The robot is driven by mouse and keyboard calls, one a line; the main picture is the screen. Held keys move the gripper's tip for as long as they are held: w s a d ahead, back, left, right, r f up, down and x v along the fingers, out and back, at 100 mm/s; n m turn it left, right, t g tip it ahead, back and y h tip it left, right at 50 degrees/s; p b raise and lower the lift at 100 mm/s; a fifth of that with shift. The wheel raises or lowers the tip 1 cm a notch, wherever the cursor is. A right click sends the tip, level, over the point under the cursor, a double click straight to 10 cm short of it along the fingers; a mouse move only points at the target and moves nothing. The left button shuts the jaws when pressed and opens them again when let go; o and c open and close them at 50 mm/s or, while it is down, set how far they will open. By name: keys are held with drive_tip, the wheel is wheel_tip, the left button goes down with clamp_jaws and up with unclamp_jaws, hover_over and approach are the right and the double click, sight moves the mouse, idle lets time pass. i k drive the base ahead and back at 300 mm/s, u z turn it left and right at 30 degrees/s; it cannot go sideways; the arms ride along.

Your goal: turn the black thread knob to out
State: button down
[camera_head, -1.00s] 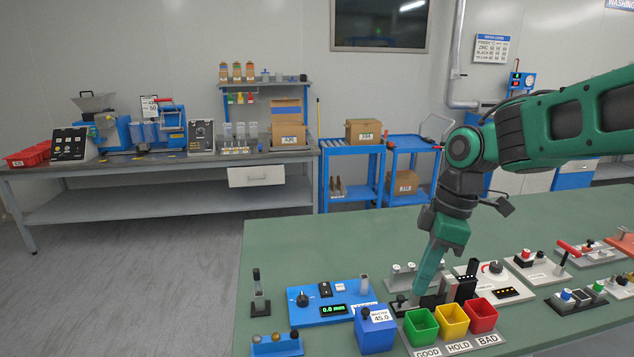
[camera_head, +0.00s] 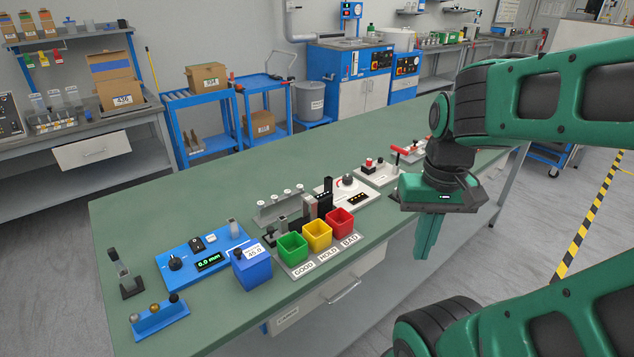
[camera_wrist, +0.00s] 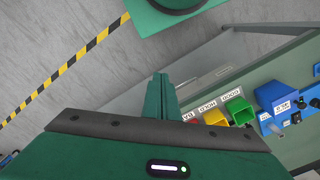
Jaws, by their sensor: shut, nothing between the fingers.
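Two black knobs show in the head view. One black knob (camera_head: 176,262) is on the blue box with a green display (camera_head: 209,263), at the table's left. Another dark knob (camera_head: 347,181) is on a white panel with a red mark behind the bins. No thread label is readable, so I cannot tell which is the thread knob or where either points. My gripper (camera_head: 426,250) points down, shut and empty, right of the bins, beyond the table's front edge in the picture. Its shut fingers (camera_wrist: 162,84) also show in the wrist view, left of the bins.
Green, yellow and red bins (camera_head: 317,235) marked GOOD, HOLD and BAD stand near the front edge of the green table (camera_head: 150,215). A red-handled device (camera_head: 405,153) stands further right. The floor has a yellow-black stripe (camera_head: 590,215).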

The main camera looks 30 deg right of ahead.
sight(347, 180)
drive_tip(key=k, duration=1.1)
drive_tip(key=z, duration=0.55)
drive_tip(key=i, duration=1.7)
drive_tip(key=u, duration=0.45)
